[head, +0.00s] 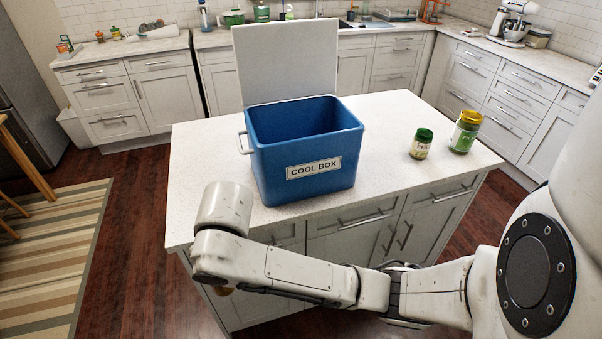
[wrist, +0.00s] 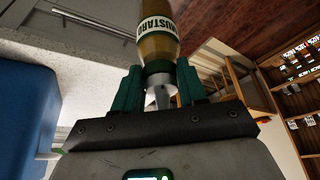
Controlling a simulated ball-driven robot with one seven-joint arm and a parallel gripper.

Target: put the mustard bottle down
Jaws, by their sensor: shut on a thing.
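The mustard bottle (wrist: 158,42) is yellow-brown with a white label reading "MUSTARD". In the wrist view it sits between the green fingers of my gripper (wrist: 159,72), which is shut on it. Its far end runs out of the top of that view. In the head view my arm hides the gripper and nearly all of the bottle; the arm's end is at the island's front left corner. Whether the bottle touches any surface cannot be told.
A blue cool box (head: 305,150) with its lid up stands on the white island counter (head: 390,135). It also shows in the wrist view (wrist: 25,110). Counter between is clear.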

